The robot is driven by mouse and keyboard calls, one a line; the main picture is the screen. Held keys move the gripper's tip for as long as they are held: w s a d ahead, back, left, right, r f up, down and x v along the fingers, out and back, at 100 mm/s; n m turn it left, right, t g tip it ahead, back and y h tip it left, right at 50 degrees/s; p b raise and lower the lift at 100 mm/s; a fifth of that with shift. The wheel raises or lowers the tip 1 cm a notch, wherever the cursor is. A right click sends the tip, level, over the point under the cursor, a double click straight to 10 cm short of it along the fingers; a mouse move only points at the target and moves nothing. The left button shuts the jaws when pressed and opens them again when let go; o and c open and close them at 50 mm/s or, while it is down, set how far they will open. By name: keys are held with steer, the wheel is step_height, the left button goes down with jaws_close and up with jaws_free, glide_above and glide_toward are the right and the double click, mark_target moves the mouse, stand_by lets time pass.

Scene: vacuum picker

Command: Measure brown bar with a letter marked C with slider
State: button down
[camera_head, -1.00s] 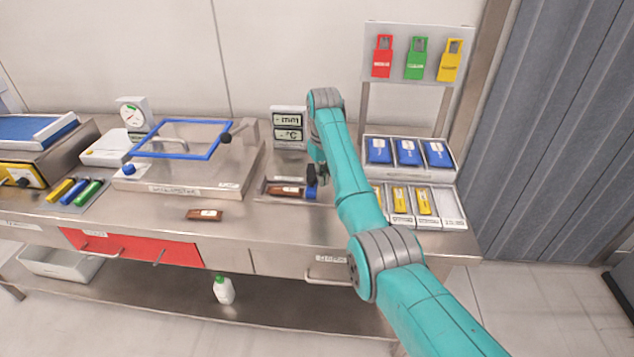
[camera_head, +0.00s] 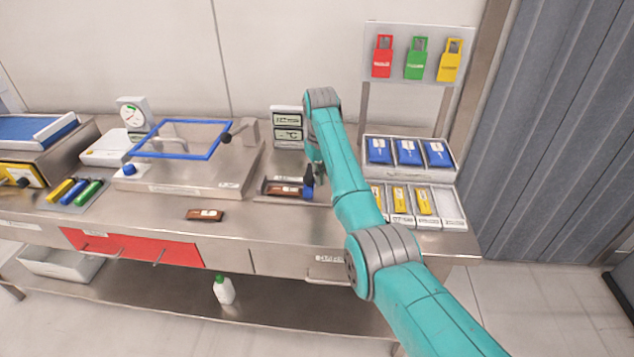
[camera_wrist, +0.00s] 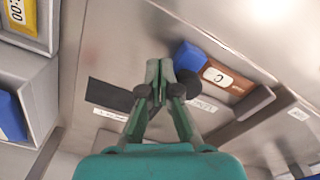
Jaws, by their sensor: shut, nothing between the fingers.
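The brown bar marked C (camera_wrist: 228,80) lies in the measuring fixture in the wrist view. It also shows in the head view (camera_head: 280,190), where its letter is too small to read. The blue slider (camera_wrist: 191,59) stands at the end of this bar and appears to touch it; it also shows in the head view (camera_head: 308,194). My gripper (camera_wrist: 160,70) is shut and empty, its fingertips right beside the slider on the side away from the bar. I cannot tell whether they touch it. The display (camera_head: 289,120) behind the fixture shows small, unreadable digits in its upper row.
Another brown bar (camera_head: 205,214) lies on the bench to the left. A press with a blue frame (camera_head: 184,154) stands behind it. Trays with blue packs (camera_head: 408,151) and yellow items (camera_head: 400,199) are close on the right of my arm.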

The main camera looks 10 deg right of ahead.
steer(key=shift+w+a, duration=0.25)
steer(key=shift+a, duration=0.55)
stand_by(2.9)
steer(key=shift+d, duration=0.15)
steer(key=shift+s+d, duration=0.3)
steer(key=shift+d, duration=0.6)
